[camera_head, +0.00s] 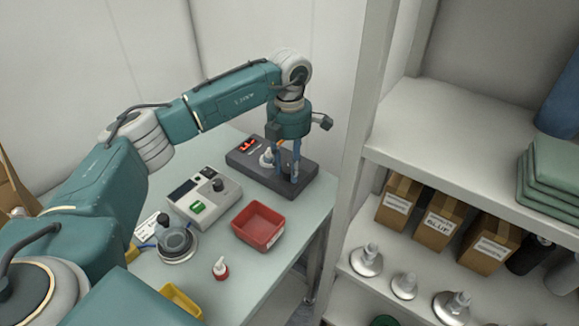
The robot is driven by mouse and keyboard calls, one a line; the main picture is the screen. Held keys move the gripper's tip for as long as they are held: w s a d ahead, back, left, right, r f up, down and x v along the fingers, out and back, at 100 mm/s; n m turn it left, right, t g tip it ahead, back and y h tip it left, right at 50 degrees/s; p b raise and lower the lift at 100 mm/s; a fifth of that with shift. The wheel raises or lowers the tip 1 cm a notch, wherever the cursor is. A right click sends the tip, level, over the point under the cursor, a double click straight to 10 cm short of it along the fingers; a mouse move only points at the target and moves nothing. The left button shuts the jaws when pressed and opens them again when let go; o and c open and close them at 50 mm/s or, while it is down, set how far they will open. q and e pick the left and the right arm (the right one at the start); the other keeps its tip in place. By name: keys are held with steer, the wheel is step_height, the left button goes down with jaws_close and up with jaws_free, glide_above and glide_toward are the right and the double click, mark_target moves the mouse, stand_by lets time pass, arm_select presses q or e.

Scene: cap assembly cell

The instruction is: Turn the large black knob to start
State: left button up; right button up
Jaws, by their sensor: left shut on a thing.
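My left gripper (289,175) reaches down from above onto the right part of a dark box (243,161) at the back of the table. Its blue fingers are shut on a dark knob, which I take for the large black knob (288,163); the fingers largely hide it. The box has a red lit display on its left part and a pale cone-shaped piece beside the fingers. My right gripper is not in view.
A light grey device (182,205) with a small black knob and green switch stands left of a red tray (251,234). A round clear-topped piece (176,245) and a small red-and-white bottle (220,270) are nearer. A shelf (440,145) with boxes rises at right.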

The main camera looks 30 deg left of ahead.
mark_target(289, 168)
arm_select(q)
steer(key=n, duration=0.4)
steer(key=shift+r+n, duration=0.1)
steer(key=shift+n, duration=1.8)
steer(key=o, duration=1.1)
steer(key=shift+o, duration=0.2)
step_height(289, 168, up, 12)
